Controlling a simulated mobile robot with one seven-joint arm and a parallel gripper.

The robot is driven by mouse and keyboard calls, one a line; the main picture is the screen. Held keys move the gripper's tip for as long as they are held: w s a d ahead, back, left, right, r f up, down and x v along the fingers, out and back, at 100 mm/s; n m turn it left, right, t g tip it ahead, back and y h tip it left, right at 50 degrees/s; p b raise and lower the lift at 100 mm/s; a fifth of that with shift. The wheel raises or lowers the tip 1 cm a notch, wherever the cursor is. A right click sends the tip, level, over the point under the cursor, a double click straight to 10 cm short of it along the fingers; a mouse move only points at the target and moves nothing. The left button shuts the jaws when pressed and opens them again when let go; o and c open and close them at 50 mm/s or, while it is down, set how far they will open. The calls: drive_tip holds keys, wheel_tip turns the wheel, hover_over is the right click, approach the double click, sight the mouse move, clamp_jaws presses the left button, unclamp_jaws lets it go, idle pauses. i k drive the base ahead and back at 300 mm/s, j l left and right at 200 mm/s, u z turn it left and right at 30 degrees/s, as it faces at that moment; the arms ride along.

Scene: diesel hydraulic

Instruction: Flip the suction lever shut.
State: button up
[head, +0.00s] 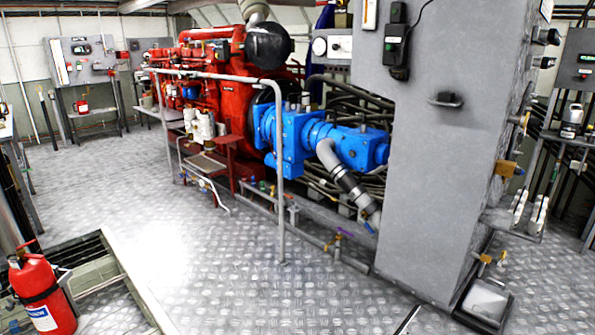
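No label marks a suction lever, so I cannot tell which handle it is. A small blue lever (369,227) sits at the lower end of the grey suction-like pipe (340,176), which drops from the blue pump (292,138). A purple lever (344,233) is on the low pipe along the floor. A yellow-brass valve (507,169) is on the right side of the grey cabinet (435,190), with another small brass valve (486,259) lower down. The handles are too small to tell open from shut. My gripper is not in view.
A grey guard rail (280,190) stands in front of the red engine (222,90). A red fire extinguisher (42,293) stands at the lower left beside a framed floor opening (92,285). A tray (486,302) lies at the cabinet's foot. The chequer-plate floor (230,270) is clear in the middle.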

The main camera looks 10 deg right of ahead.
sight(366, 224)
drive_tip(key=i+l+z, duration=0.1)
drive_tip(key=i+l, duration=0.25)
drive_tip(key=i+l+z, duration=0.15)
drive_tip(key=i+l, duration=0.15)
drive_tip(key=i, duration=0.25)
drive_tip(key=i+l, duration=0.1)
drive_tip(key=l, duration=0.25)
drive_tip(key=i+l, duration=0.1)
drive_tip(key=l, duration=0.2)
drive_tip(key=i+l, duration=0.1)
drive_tip(key=l, duration=0.25)
drive_tip(key=i+l, duration=0.1)
drive_tip(key=l, duration=0.25)
drive_tip(key=i+l+u, duration=0.1)
drive_tip(key=i, duration=0.45)
drive_tip(key=i+l+u, duration=0.15)
drive_tip(key=i+l, duration=0.2)
drive_tip(key=i, duration=0.15)
drive_tip(key=i+l+u, duration=0.1)
drive_tip(key=i+l, duration=0.2)
drive_tip(key=i, duration=0.2)
